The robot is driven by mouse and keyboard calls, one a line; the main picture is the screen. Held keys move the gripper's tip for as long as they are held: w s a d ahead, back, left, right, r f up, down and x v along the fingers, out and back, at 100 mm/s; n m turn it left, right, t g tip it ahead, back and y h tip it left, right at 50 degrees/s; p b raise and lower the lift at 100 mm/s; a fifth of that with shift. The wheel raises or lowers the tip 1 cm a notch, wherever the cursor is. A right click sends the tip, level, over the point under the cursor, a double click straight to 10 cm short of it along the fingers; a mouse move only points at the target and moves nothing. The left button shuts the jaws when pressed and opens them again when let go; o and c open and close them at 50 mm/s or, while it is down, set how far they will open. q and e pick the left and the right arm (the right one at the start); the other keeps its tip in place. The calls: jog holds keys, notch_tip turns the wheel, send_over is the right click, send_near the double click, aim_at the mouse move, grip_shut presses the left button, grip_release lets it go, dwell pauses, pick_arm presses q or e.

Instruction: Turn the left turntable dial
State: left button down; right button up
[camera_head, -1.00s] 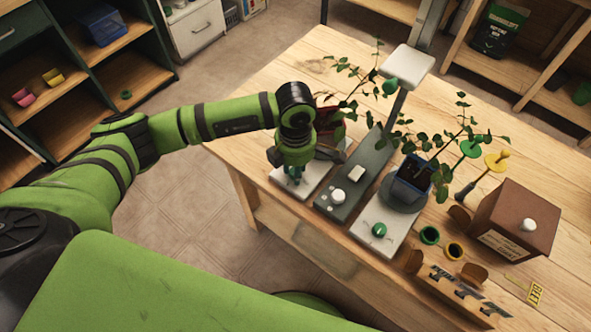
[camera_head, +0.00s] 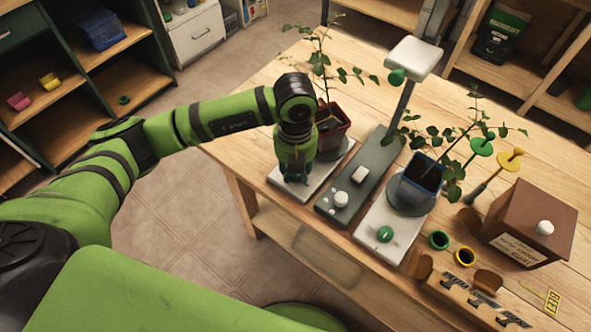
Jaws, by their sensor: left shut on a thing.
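The left turntable (camera_head: 282,186) has a white base at the left of the wooden table. A plant in a dark red pot (camera_head: 331,128) stands on its round plate. My left gripper (camera_head: 295,179) points down over the front of this base, shut on the left turntable dial, which the fingers hide. My right gripper is not in view.
A grey lamp base (camera_head: 340,203) with a white knob (camera_head: 340,199) stands close to the right of my left gripper. A brown box (camera_head: 528,222), two small rings (camera_head: 439,240) and a wooden tool holder (camera_head: 450,286) are farther right.

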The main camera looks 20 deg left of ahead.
pick_arm(q)
jog(key=shift+n, duration=1.1)
jog(key=c, duration=0.9)
grip_release()
jog(key=shift+c, duration=0.2)
jog(key=shift+r, duration=0.1)
notch_tip(320, 180, up, 12)
